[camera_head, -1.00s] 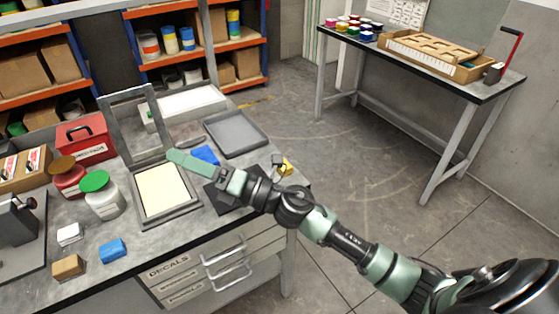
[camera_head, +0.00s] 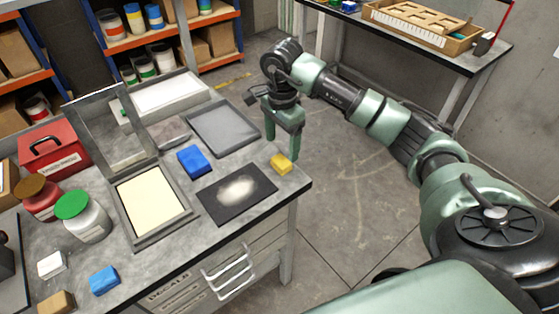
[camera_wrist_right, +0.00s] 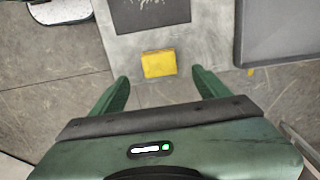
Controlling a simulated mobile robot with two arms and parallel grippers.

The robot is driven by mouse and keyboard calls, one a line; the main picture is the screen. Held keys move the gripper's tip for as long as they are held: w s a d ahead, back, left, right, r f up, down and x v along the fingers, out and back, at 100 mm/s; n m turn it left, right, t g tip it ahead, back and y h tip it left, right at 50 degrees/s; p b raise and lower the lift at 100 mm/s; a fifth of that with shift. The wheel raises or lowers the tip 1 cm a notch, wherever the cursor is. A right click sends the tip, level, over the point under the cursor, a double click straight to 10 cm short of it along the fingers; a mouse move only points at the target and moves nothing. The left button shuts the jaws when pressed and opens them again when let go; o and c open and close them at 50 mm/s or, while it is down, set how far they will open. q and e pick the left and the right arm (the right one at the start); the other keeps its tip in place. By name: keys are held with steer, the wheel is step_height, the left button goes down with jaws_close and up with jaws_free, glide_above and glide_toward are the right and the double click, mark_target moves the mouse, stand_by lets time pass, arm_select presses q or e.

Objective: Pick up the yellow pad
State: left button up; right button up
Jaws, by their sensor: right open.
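The yellow pad (camera_head: 281,164) lies on the grey worktop near its right edge, beside the dark mat. In the right wrist view the yellow pad (camera_wrist_right: 159,63) sits ahead of the fingertips, roughly midway between them. My right gripper (camera_head: 284,150) points down by the pad at the table's right edge. In the right wrist view my right gripper (camera_wrist_right: 159,80) has its fingers spread wide and empty, and the pad is not in its grasp. My left gripper is not in view.
A dark mat (camera_head: 213,203) with white powder lies left of the pad. A blue block (camera_head: 193,161), a grey tray (camera_head: 222,128) and a framed cream screen (camera_head: 188,217) are nearby. Jars, a red box (camera_head: 52,148) and small blocks fill the left. Floor is free right of the table.

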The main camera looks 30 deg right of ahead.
step_height(320, 180, down, 5)
steer(key=shift+s+a+r+p, duration=0.1)
steer(key=shift+a+p, duration=0.05)
steer(key=shift+p, duration=0.9)
steer(key=shift+f, duration=0.65)
steer(key=c, duration=1.4)
steer(key=shift+r, duration=0.2)
steer(key=shift+r, duration=0.6)
step_height(320, 180, up, 11)
steer(key=b, duration=0.3)
step_height(320, 180, up, 8)
steer(key=f+p, duration=0.1)
glide_above(281, 161)
steer(key=shift+r, duration=0.25)
